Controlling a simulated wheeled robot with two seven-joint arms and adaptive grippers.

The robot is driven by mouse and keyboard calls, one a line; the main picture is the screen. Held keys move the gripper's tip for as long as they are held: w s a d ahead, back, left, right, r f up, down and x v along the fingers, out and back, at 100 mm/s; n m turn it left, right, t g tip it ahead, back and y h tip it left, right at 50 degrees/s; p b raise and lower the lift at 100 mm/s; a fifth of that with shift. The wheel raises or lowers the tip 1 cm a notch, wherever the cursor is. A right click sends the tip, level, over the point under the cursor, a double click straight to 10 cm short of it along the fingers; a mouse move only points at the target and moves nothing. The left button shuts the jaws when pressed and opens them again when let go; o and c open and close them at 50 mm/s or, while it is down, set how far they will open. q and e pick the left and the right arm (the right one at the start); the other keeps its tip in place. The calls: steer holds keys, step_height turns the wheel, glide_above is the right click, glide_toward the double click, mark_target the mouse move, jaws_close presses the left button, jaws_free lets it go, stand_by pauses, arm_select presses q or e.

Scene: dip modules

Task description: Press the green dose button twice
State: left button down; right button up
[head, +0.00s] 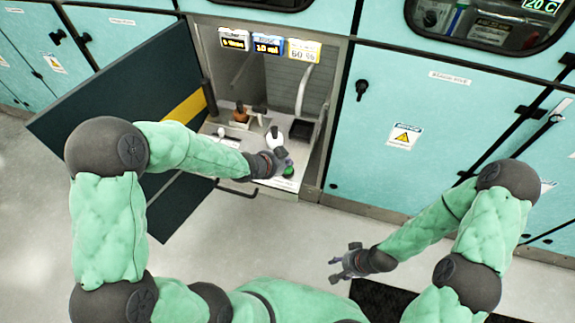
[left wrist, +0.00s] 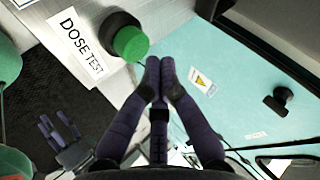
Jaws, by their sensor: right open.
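The green dose button (head: 289,171) is at the front right corner of the bench inside the open cabinet. In the left wrist view the green button (left wrist: 130,43) stands out of a black collar beside a "DOSE TEST" label (left wrist: 76,47). My left gripper (head: 284,160) is over the bench edge, close to the button. In the left wrist view its fingertips (left wrist: 160,65) are together, with nothing between them, just below and right of the button. I cannot tell whether they touch it. My right gripper (head: 343,262) is open and empty, low in front of the cabinets.
A dark cabinet door (head: 120,95) stands open on the left. Three small displays (head: 267,44) hang at the top of the opening. A white bottle-like item (head: 274,138) and a brown item (head: 241,113) stand on the bench. Closed teal doors (head: 430,120) are to the right.

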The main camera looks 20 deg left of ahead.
mark_target(287, 169)
arm_select(q)
steer(key=shift+r, duration=0.1)
steer(key=shift+r+p, duration=1.95)
steer(key=shift+r, duration=0.55)
arm_select(e)
step_height(287, 169, up, 4)
steer(key=shift+f, duration=0.1)
arm_select(q)
steer(key=shift+f, duration=0.1)
